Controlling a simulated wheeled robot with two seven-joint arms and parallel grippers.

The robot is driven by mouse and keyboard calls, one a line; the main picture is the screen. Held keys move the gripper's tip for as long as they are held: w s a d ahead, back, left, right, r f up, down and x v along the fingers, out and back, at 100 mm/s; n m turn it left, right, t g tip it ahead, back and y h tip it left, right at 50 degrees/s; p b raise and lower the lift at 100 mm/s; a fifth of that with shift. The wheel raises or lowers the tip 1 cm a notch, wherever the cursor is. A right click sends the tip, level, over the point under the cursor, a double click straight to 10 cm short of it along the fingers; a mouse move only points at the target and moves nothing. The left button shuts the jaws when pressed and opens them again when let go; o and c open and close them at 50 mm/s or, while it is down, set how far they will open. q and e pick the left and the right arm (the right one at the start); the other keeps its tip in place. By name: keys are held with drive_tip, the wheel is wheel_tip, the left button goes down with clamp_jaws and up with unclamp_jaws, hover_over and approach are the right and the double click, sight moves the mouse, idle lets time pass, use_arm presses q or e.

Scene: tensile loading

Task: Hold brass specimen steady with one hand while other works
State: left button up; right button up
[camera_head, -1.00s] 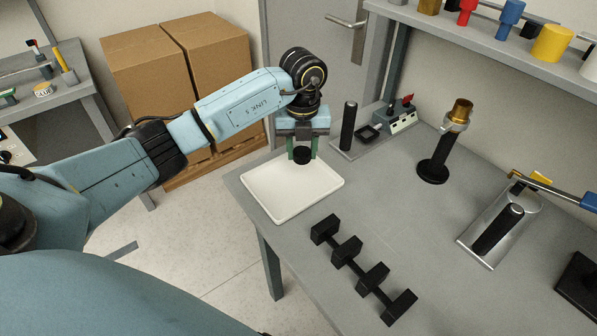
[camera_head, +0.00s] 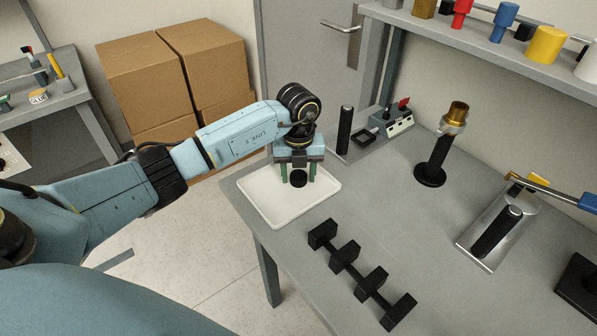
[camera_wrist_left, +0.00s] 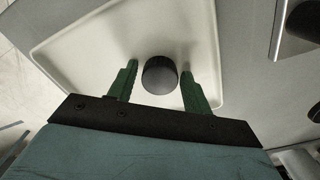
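A brass-coloured cylinder (camera_head: 456,113) sits upright on top of a black stand with a round base, right of centre on the table; I cannot tell whether it is the specimen. My left gripper (camera_head: 298,180) is low over the white tray (camera_head: 268,214). Its green fingers stand apart on either side of a short black cylinder (camera_head: 298,178). In the left wrist view the black cylinder (camera_wrist_left: 160,75) lies between the fingertips (camera_wrist_left: 159,72), with a narrow gap on each side. My right gripper is out of view.
A black dumbbell-like rack (camera_head: 360,272) lies in front. A black post (camera_head: 346,130) and a small control box (camera_head: 394,122) stand behind the tray. A metal plate fixture (camera_head: 484,252) with a black bar is at right. Bare table lies between.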

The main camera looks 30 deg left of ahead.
use_arm(q)
drive_tip(key=shift+o, duration=0.7)
drive_tip(key=shift+r, duration=0.1)
